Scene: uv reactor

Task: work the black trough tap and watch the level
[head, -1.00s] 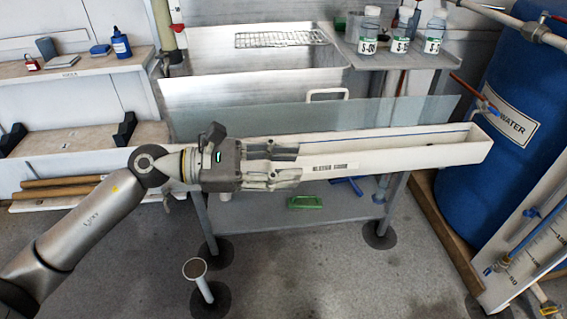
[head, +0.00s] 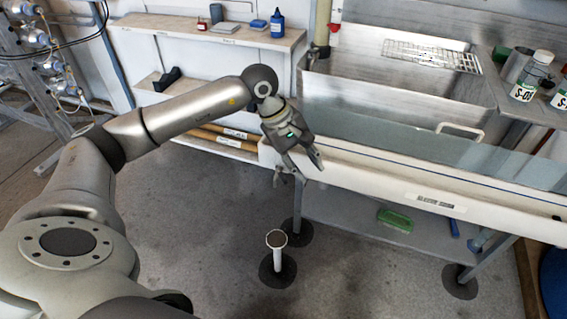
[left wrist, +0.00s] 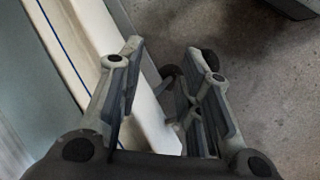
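The long white trough (head: 395,187) runs from its left end near my left gripper to the right edge of the head view. A small dark fitting (head: 279,178), likely the black trough tap, sits low at the trough's left end. My left gripper (head: 311,172) is at that end, fingers spread and pointing down. In the left wrist view its fingers (left wrist: 164,48) are apart, with the trough edge (left wrist: 120,60) and a dark curved part (left wrist: 168,72) between or beyond them. My right gripper is not in view.
A green brush (head: 396,220) lies on the shelf below. A white floor drain pipe (head: 277,245) stands under the left end. Bottles (head: 532,75) are at the right.

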